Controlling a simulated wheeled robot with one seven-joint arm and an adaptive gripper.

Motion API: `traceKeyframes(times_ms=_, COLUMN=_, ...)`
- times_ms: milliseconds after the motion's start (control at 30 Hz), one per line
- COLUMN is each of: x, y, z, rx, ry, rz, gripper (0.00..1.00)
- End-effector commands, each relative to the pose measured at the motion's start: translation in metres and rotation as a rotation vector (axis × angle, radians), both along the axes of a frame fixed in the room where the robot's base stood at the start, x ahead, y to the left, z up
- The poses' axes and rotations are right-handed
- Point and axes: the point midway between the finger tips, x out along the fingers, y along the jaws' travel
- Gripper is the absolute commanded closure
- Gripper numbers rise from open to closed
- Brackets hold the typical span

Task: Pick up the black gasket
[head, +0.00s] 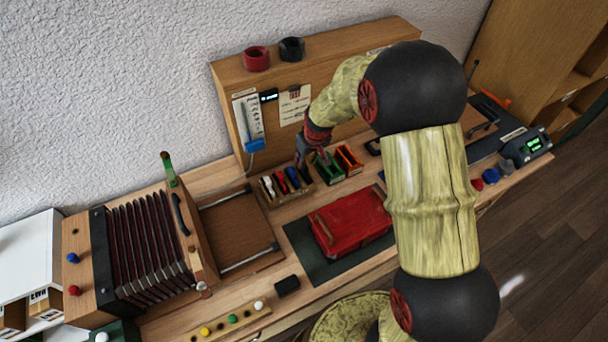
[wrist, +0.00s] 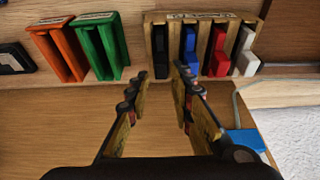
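A wooden rack (wrist: 150,20) holds slim upright pieces in slots. A black piece (wrist: 160,42) stands at its left end in the wrist view, beside blue, red, another black (wrist: 244,40) and white ones. The rack also shows in the head view (head: 272,202). A thick black ring (head: 292,49) lies on top of the wooden cabinet. I cannot tell which black thing is the gasket. My gripper (wrist: 160,72) is open and empty, its fingertips apart just in front of the left black piece; it also shows above the rack in the head view (head: 301,157).
A red ring (head: 256,58) lies beside the black ring. Green (wrist: 101,44) and orange (wrist: 59,48) holders stand left of the rack in the wrist view. A red case (head: 350,222) lies on a dark mat (head: 300,262). An accordion-like box (head: 145,245) stands at left.

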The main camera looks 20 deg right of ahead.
Motion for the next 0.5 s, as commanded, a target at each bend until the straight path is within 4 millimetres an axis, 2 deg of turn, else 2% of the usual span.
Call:
traceKeyframes(times_ms=200, x=0.007, y=0.003, z=-0.032, rx=0.000, ry=0.004, rz=0.001, gripper=0.77)
traceKeyframes(times_ms=300, x=0.010, y=0.004, z=-0.042, rx=0.000, ry=0.004, rz=0.000, gripper=0.77)
traceKeyframes(times_ms=500, x=0.012, y=0.004, z=-0.043, rx=0.000, ry=0.001, rz=0.000, gripper=0.77)
